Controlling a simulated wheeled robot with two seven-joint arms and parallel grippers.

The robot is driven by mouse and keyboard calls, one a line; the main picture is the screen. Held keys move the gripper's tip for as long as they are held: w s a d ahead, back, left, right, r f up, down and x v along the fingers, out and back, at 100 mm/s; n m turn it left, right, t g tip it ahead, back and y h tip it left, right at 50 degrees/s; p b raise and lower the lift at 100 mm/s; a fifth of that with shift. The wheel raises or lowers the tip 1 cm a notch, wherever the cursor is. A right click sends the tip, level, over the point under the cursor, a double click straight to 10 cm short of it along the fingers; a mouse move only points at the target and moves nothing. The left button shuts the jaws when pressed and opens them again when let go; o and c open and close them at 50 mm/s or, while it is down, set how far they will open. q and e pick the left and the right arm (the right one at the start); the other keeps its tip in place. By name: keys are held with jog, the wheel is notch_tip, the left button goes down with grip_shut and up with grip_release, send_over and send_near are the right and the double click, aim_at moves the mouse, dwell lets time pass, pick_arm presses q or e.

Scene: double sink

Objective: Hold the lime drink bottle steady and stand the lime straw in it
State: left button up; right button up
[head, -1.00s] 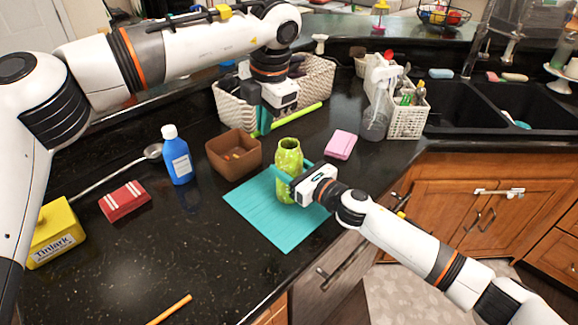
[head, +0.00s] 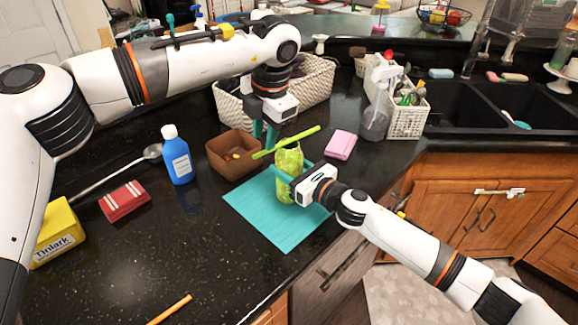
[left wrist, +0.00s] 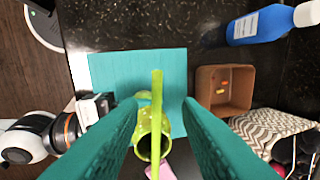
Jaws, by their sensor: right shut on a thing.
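The lime drink bottle (head: 289,165) stands upright on a teal mat (head: 262,212). My right gripper (head: 287,176) is shut around its side. The lime straw (head: 303,135) lies slantwise across the bottle's mouth in the head view, not upright; whether it touches the rim I cannot tell. My left gripper (head: 265,138) points down just left of and behind the bottle. In the left wrist view, its fingers (left wrist: 160,102) are apart, with a gap on both sides of the straw (left wrist: 156,90). The bottle (left wrist: 145,125) shows beneath the straw there.
A brown square bowl (head: 217,150), blue bottle (head: 176,158), red box (head: 124,200) and yellow box (head: 57,237) stand to the left. A pink sponge (head: 341,145) lies right of the mat. A woven basket (head: 313,88) stands behind; the sink (head: 463,105) is at right.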

pick_arm(q)
jog(key=shift+r, duration=0.1)
notch_tip(320, 180, up, 12)
jog(key=s+d, duration=0.1)
jog(key=shift+s+d+f, duration=0.2)
jog(key=shift+s+d, duration=0.05)
jog(key=shift+s, duration=0.15)
jog(key=shift+o, duration=0.4)
jog(key=shift+g+h, duration=0.7)
jog(key=shift+g, duration=0.1)
jog(key=a+f, duration=0.1)
jog(key=f, duration=0.2)
jog(key=w+a+f, duration=0.1)
jog(key=f, duration=0.2)
jog(key=a+f, duration=0.1)
jog(key=f, duration=0.2)
jog(key=shift+w+f, duration=0.25)
jog(key=shift+w, duration=0.15)
jog(key=shift+d+f, duration=0.15)
jog(key=shift+f, duration=2.7)
grip_shut()
